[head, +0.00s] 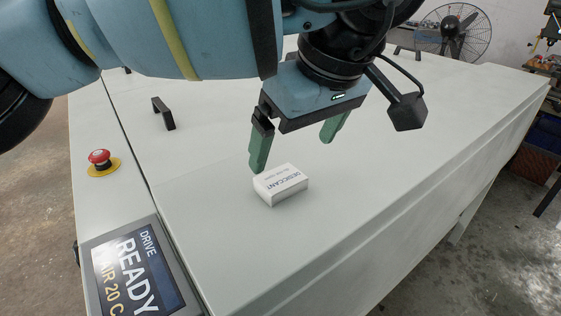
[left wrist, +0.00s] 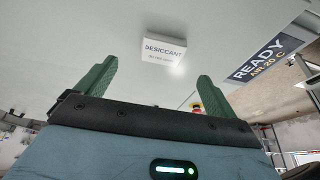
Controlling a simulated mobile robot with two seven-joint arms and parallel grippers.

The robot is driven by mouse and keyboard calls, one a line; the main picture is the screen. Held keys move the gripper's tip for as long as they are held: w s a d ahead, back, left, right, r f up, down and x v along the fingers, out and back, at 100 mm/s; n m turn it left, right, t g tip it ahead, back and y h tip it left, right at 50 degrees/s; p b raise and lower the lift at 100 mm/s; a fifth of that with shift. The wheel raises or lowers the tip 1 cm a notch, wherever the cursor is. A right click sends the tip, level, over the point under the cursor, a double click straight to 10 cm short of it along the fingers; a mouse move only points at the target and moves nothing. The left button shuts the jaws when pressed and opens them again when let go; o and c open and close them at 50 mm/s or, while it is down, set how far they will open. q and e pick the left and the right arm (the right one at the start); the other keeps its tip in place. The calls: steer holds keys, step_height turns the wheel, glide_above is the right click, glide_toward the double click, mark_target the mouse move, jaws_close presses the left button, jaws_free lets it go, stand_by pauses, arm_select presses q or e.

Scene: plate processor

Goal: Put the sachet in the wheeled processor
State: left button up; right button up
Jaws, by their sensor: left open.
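The sachet (head: 281,186) is a small white box-like packet printed DESICCANT. It lies on the white top of the processor (head: 330,240). In the left wrist view the sachet (left wrist: 164,48) shows beyond and between the two green fingers. My left gripper (head: 296,146) is open and empty, with its green fingers spread. In the head view it hangs above and just behind the sachet, with the left fingertip close to the sachet's far edge; I cannot tell whether they touch. My right gripper is in neither view. The wheels and any opening of the processor are not clearly visible.
A black handle (head: 163,113) stands on the top at the left. A red emergency button (head: 99,157) and a display reading READY (head: 133,273) sit along the left edge. A fan (head: 452,34) stands far behind. The top right of the sachet is clear.

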mark_target(281, 177)
arm_select(q)
steer(key=shift+s+a+f, duration=0.1)
steer(key=shift+s+a, duration=0.1)
steer(key=shift+s, duration=0.1)
steer(key=shift+x, duration=3.5)
steer(key=shift+w, duration=0.2)
steer(key=c, duration=1.2)
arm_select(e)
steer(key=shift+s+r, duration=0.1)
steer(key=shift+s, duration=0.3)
